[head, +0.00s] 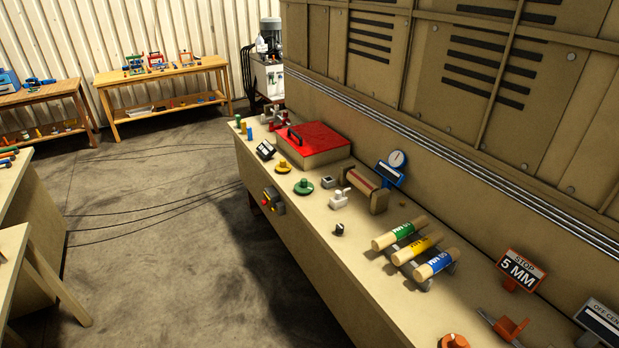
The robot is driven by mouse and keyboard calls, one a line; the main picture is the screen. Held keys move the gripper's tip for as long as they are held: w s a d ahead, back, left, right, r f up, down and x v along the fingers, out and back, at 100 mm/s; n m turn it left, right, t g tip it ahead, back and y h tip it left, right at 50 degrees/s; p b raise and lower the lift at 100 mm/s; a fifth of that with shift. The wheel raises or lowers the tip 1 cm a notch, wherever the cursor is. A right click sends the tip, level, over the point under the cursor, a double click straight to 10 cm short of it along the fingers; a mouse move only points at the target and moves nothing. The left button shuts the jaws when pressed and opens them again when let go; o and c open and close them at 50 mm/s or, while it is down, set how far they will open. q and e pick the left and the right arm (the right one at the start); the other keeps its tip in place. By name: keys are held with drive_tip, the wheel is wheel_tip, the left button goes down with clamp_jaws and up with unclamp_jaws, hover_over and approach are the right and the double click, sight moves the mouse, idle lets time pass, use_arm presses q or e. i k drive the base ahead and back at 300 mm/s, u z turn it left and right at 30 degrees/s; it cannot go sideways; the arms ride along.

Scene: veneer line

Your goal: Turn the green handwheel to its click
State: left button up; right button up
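The green handwheel (303,186) sits on the long bench's top, toward its front edge, in the middle of the head view. It is a small round wheel with a knob standing up from it. Its turn position is too small to read. A similar yellow handwheel (283,167) sits just beyond it, and an orange one (453,341) is at the bottom edge of the view. Neither of my grippers is in view, and nothing touches the green handwheel.
Behind the green handwheel is a red-topped box (318,138). To its right are a white toggle-like part (341,199) and a roller block (362,190). Rolls with green, yellow and blue labels lie nearer. A button box (272,200) is on the bench front (316,262). The floor (170,250) at left is open, with cables.

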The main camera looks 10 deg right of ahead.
sight(303, 187)
drive_tip(key=z, duration=0.05)
drive_tip(key=i, duration=1.25)
drive_tip(key=u, duration=0.15)
